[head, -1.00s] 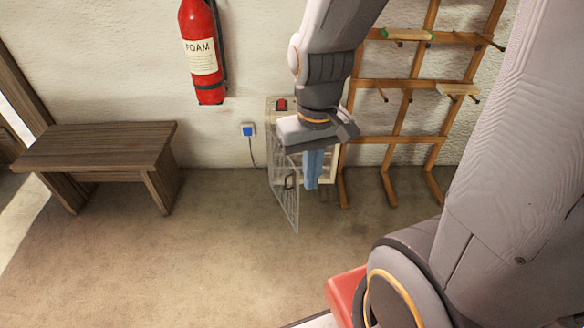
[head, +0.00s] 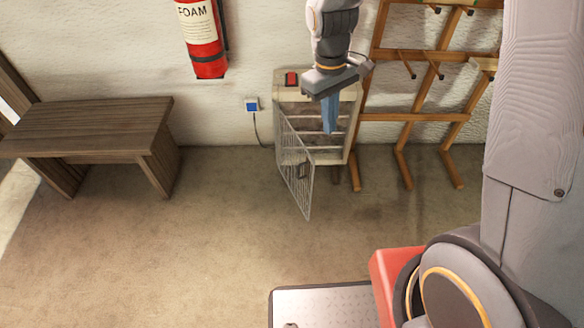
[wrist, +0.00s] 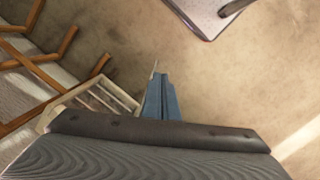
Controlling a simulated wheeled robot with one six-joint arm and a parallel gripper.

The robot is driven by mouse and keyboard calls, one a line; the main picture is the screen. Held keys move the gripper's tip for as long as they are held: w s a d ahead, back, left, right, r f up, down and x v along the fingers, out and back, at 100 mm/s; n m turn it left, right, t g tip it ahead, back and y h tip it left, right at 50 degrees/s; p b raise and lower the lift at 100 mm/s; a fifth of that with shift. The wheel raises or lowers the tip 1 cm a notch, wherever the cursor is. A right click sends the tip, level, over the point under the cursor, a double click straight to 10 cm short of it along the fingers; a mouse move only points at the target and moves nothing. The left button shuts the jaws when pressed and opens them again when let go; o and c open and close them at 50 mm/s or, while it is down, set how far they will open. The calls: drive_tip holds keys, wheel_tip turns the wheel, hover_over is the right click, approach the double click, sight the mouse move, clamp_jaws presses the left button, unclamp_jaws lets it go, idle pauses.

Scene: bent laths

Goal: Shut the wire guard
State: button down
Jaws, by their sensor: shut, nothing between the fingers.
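The wire guard (head: 297,175) is a grey mesh door on the front left of a pale cabinet (head: 290,92). It stands swung open toward the room, with a dark handle (head: 303,171) on it. My gripper (head: 329,130) points down in front of the cabinet's open front, to the right of the guard, with its blue fingers shut and empty. In the wrist view the blue fingers (wrist: 161,82) are together, and the cabinet's slatted opening (wrist: 105,98) lies to their left. A thin edge above the fingertips there may be the guard; most of it is hidden.
A wooden bench (head: 95,130) stands at the left wall. A wooden rack (head: 400,115) stands right of the cabinet. A red extinguisher (head: 203,40) and a blue-faced socket (head: 252,104) are on the wall. The floor in front of the guard is clear.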

drive_tip(key=w+a+f+n+h+b, duration=0.1)
drive_tip(key=w+a+f+n+b, duration=0.1)
drive_tip(key=w+a+f+n, duration=0.5)
drive_tip(key=w+a+f+n+h+b, duration=0.15)
drive_tip(key=w+a+f, duration=0.25)
drive_tip(key=a+f, duration=0.65)
drive_tip(key=s+d+f+p, duration=0.1)
drive_tip(key=d+f+p, duration=0.1)
drive_tip(key=d+f, duration=0.6)
drive_tip(key=shift+a+x, duration=0.35)
drive_tip(key=shift+x, duration=1.6)
drive_tip(key=shift+d+f+n+y, duration=0.1)
drive_tip(key=shift+f+n+y, duration=0.05)
drive_tip(key=shift+n+y, duration=0.1)
